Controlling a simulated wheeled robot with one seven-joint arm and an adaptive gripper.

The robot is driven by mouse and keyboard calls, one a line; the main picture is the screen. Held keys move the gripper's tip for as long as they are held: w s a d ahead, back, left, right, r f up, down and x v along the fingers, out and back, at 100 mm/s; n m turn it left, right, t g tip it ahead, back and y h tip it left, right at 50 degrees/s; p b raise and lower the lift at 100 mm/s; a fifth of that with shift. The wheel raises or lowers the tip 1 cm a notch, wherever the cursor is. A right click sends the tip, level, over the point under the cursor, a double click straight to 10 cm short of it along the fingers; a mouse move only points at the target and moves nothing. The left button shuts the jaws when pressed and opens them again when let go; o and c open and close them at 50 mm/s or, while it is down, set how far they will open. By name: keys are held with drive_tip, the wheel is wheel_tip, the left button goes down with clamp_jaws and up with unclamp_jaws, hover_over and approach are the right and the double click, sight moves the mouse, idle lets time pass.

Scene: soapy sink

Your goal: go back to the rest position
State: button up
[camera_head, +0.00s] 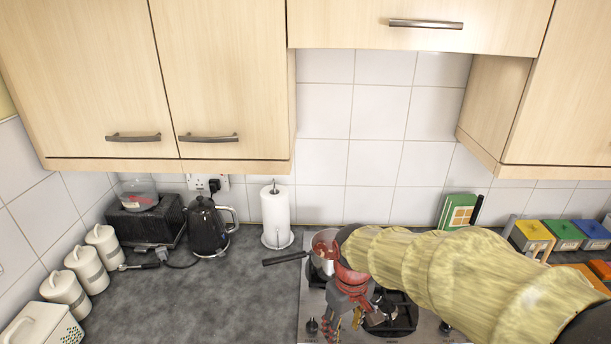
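My gripper (345,322) hangs fingers-down over the front left part of the hob (314,300). My arm, in a yellowish sleeve, reaches in from the right edge. The fingers are small and partly blend with the hob behind them, so I cannot tell how far apart they are. I see no object clearly held. A pan (322,262) with a dark handle pointing left sits on the back left of the hob, partly hidden behind my arm.
A paper towel roll (276,212), black kettle (207,230), toaster (145,222) and white canisters (85,267) stand to the left. A green book (458,211) and coloured boxes (564,236) stand at the right. Wall cabinets (225,75) hang above.

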drive_tip(key=s+d+r+m+t+b, duration=0.2)
drive_tip(key=s+d+r+m+b, duration=0.1)
drive_tip(key=s+d, duration=0.2)
drive_tip(key=s+d+r+m+t+b, duration=0.2)
drive_tip(key=s+d+r+t+b, duration=0.1)
drive_tip(key=s, duration=0.6)
drive_tip(key=shift+s+d+r+m, duration=0.4)
drive_tip(key=shift+d+r, duration=0.15)
drive_tip(key=shift+d, duration=0.45)
drive_tip(key=shift+c, duration=0.4)
